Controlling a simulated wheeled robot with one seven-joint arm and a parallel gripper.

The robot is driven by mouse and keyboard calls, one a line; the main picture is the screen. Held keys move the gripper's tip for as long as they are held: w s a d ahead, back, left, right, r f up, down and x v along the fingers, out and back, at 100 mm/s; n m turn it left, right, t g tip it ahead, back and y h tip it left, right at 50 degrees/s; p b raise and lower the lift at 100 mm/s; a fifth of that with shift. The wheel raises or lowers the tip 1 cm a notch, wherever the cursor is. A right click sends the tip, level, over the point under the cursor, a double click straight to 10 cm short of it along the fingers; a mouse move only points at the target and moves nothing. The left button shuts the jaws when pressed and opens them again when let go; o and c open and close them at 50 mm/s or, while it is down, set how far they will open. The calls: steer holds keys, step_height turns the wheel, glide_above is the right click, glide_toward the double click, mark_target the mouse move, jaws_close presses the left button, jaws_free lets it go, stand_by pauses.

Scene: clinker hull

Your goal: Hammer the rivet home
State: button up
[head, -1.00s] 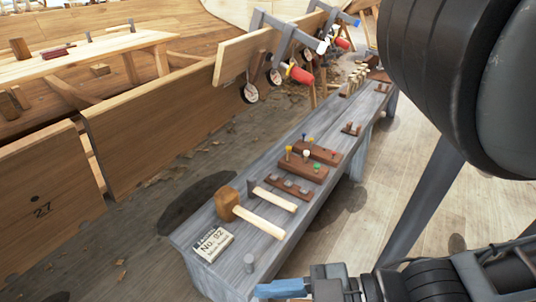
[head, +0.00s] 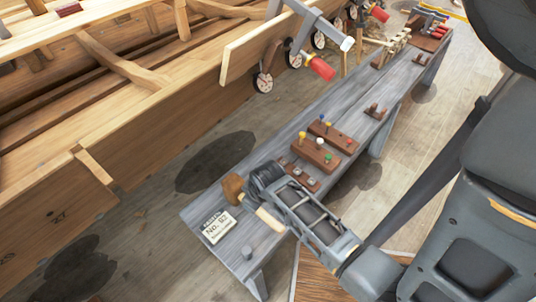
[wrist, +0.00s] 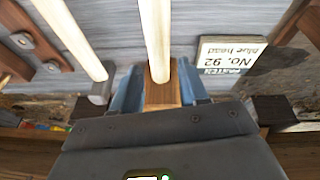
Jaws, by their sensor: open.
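A wooden mallet lies on the grey bench; its brown head (head: 232,188) and pale handle (head: 268,217) show in the head view. In the wrist view my gripper (wrist: 160,84) is open, its blue fingers on either side of the mallet head (wrist: 161,95). I cannot tell whether they touch it. A metal-headed hammer (wrist: 100,88) lies beside it, hidden by my arm in the head view. Two brown blocks (head: 305,154) (head: 345,149) hold colour-headed rivets, including a blue one (head: 322,117). A card (wrist: 229,55) reads "No. 92 blue head".
The wooden hull (head: 130,130) with clamps (head: 318,66) stands left, across a strip of floor.

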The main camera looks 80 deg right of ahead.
steer(key=d+r+g, duration=0.1)
steer(key=d, duration=0.3)
steer(key=s+d+r+m+g+y+p, duration=0.1)
steer(key=d, duration=0.3)
steer(key=s+d+r+g+y, duration=0.1)
steer(key=d, duration=0.3)
steer(key=shift+r+p, duration=0.3)
steer(key=shift+p, duration=0.05)
steer(key=shift+m, duration=0.3)
step_height(320, 180, down, 6)
steer(key=b, duration=0.6)
steer(key=shift+f+b, duration=0.7)
steer(key=shift+f, duration=0.8)
jaws_close()
steer(key=shift+d+r+p, duration=0.1)
steer(key=shift+r+p, duration=0.6)
steer(key=shift+p, duration=0.2)
